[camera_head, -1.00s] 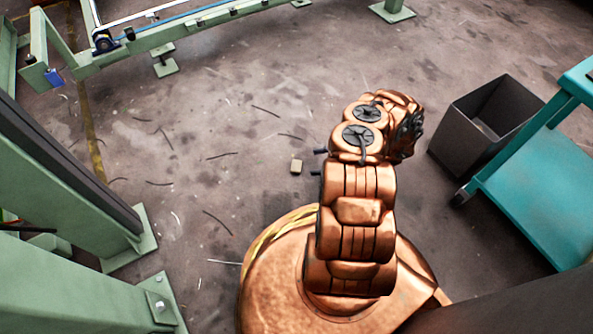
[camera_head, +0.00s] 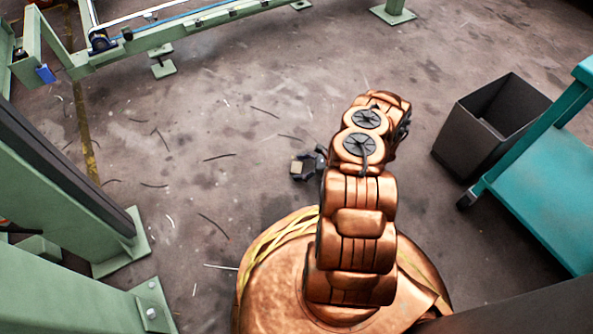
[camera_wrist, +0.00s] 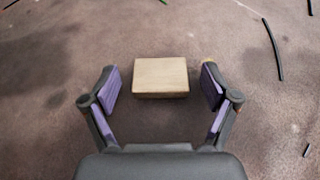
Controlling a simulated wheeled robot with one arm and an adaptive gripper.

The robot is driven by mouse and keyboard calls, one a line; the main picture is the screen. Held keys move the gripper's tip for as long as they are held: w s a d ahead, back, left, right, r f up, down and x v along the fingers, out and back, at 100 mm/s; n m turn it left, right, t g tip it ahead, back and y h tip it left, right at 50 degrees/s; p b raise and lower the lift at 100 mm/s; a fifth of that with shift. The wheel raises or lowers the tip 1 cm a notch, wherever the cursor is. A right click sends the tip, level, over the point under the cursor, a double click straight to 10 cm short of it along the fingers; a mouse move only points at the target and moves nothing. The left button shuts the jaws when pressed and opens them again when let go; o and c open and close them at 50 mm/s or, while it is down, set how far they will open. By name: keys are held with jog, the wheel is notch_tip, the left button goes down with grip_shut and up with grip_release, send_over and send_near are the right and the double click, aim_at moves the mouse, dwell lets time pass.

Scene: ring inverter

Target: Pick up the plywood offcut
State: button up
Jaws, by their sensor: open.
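The plywood offcut (camera_wrist: 161,76) is a small pale wooden block lying on the floor. In the wrist view it sits centred between the open fingers of my gripper (camera_wrist: 161,88), with a gap on each side. The fingers have purple inner pads. In the head view the offcut (camera_head: 297,167) shows left of my copper arm, with the dark fingers of my gripper (camera_head: 308,165) close around it. Whether the fingertips are level with the block is hard to tell.
Dark and pale strips, such as one strip (camera_wrist: 273,50), lie scattered on the floor. A dark open bin (camera_head: 490,120) and a teal cart (camera_head: 545,200) stand at the right. Green metal frames (camera_head: 60,190) stand at the left and back. The floor around the offcut is mostly clear.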

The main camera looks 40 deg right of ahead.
jog(key=shift+r, duration=0.1)
jog(key=c, duration=0.9)
jog(key=shift+r, duration=0.1)
jog(key=shift+c, duration=0.2)
